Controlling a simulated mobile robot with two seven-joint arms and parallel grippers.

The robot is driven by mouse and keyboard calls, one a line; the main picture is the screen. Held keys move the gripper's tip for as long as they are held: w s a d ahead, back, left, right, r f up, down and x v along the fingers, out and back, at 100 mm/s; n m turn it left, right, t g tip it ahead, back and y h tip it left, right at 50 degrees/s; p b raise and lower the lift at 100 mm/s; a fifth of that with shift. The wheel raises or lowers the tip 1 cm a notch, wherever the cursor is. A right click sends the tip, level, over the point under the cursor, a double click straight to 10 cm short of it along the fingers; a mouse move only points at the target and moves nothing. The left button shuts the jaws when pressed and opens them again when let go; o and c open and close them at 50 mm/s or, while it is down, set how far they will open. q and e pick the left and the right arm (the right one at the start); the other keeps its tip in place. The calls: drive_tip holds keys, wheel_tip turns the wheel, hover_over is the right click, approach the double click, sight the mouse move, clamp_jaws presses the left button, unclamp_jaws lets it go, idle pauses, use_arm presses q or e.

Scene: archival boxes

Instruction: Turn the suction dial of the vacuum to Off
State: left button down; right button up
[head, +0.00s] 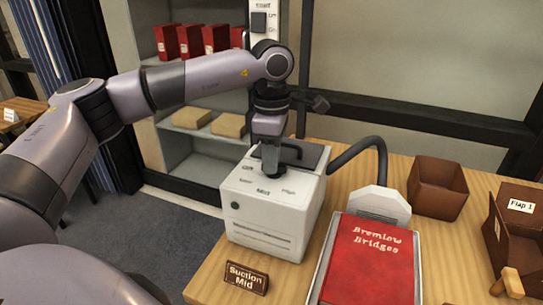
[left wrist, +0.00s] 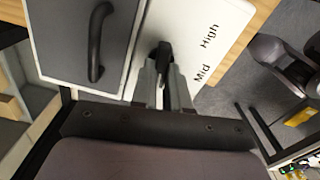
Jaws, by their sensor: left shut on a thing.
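The vacuum is a white box (head: 262,222) with a green button on its front, standing on the wooden table. Its top carries the words Off, Mid and High; Mid and High also show on the white top (left wrist: 205,45) in the left wrist view. My left gripper (head: 270,168) points down at the top, shut on the black suction dial (left wrist: 165,52). The fingers cover part of the dial, and I cannot tell exactly which word it points to. A sign (head: 246,278) in front reads "Suction Mid". My right gripper is not in view.
A dark hose (head: 366,146) runs from behind the vacuum to a pale nozzle (head: 382,204). A red book (head: 368,262) lies in a tray right of the vacuum. Brown boxes (head: 437,188) stand further right. A black handle (left wrist: 97,42) is beside the dial.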

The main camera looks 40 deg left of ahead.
use_arm(q)
drive_tip(key=shift+m, duration=0.9)
drive_tip(key=shift+r, duration=0.1)
drive_tip(key=c, duration=1.1)
unclamp_jaws()
wheel_tip(320, 180, up, 7)
drive_tip(key=shift+r, duration=0.1)
